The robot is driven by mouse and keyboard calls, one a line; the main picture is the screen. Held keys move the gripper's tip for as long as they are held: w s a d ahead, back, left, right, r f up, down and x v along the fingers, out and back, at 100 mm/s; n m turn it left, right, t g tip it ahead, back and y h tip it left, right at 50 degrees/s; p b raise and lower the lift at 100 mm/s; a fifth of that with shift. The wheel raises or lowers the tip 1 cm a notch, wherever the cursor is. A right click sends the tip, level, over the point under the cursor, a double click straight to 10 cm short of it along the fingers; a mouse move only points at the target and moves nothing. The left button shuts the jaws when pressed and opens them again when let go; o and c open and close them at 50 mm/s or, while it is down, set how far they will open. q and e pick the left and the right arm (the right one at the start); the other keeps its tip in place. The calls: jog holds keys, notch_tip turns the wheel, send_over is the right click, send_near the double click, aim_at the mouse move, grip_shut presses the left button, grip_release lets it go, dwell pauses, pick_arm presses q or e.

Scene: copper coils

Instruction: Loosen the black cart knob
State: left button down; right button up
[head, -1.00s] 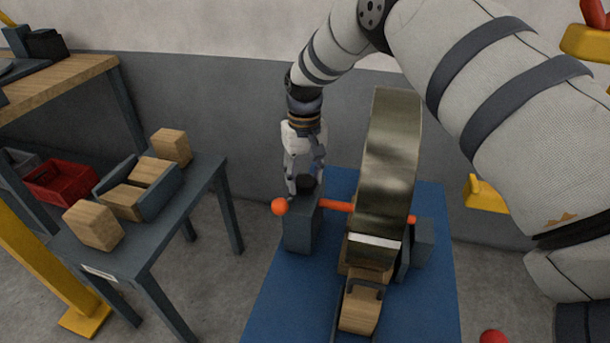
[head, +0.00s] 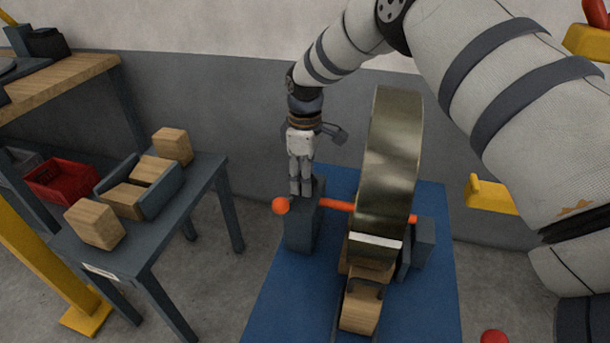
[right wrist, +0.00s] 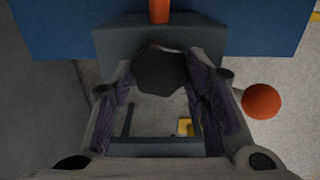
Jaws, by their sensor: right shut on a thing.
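The black knob (right wrist: 160,72) sits on top of the grey cart post (head: 301,232). In the right wrist view it is dark and faceted, between the two fingers. My right gripper (head: 301,192) points down at the post top and is shut on the knob, which its fingers mostly hide in the head view. My left gripper is not in view.
A blue mat (head: 275,310) lies under the cart. A grey table (head: 150,235) at the left holds wooden blocks (head: 94,224) and a small grey tray. A red bin (head: 62,180) is behind it. A wall stands close behind the post.

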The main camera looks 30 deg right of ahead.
jog(key=n, duration=0.4)
jog(key=shift+s+f+n, duration=0.15)
jog(key=shift+n, duration=2.45)
jog(key=o, duration=1.2)
jog(key=shift+c, duration=0.2)
jog(key=shift+r, duration=0.2)
notch_tip(320, 180, up, 12)
jog(key=shift+f, duration=0.15)
